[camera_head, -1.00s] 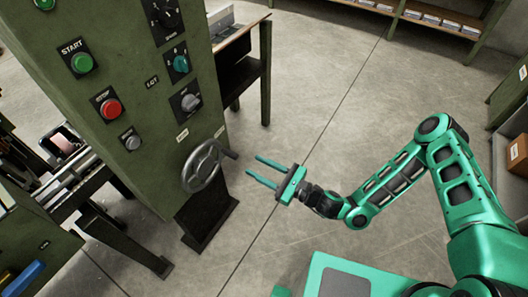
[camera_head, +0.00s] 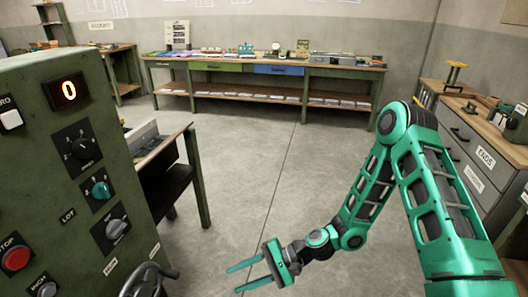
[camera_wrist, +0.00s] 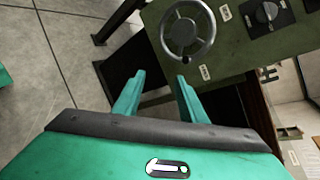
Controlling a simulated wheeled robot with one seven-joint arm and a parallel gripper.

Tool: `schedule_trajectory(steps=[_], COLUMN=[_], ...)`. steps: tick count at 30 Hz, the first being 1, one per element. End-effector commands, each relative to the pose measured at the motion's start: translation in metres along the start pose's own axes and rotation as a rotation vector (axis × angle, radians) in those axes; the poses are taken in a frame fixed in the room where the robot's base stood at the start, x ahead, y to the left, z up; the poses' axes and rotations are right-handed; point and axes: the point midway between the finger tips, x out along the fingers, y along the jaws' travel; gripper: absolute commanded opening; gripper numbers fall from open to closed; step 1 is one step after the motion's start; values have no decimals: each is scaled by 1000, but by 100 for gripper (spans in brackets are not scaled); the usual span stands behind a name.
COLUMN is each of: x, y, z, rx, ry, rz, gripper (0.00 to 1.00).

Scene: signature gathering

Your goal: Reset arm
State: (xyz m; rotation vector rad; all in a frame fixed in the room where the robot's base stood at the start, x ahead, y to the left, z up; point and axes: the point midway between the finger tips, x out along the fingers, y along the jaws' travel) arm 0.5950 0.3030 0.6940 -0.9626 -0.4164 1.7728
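My gripper (camera_head: 252,276) is open and empty, low over the concrete floor in the head view, at the end of my folded green arm. Its two fingers point left, toward the green machine cabinet (camera_head: 95,180), and are apart from it. The wrist view also shows the open fingers (camera_wrist: 157,95), with nothing between them. Beyond the fingers in the wrist view is the machine's handwheel (camera_wrist: 188,30). The handwheel is partly cut off at the bottom of the head view (camera_head: 150,275).
A long workbench (camera_head: 290,67) lines the back wall. Drawers (camera_head: 480,150) stand at right. The middle floor (camera_head: 260,150) is clear.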

Motion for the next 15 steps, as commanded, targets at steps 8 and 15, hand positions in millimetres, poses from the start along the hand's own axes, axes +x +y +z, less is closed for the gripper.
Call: schedule_trajectory(steps=[8, 15], x=[-86, -175], y=[13, 24], z=[-15, -18], rx=[-196, -291], ry=[129, 247], rz=[246, 447], gripper=[38, 38])
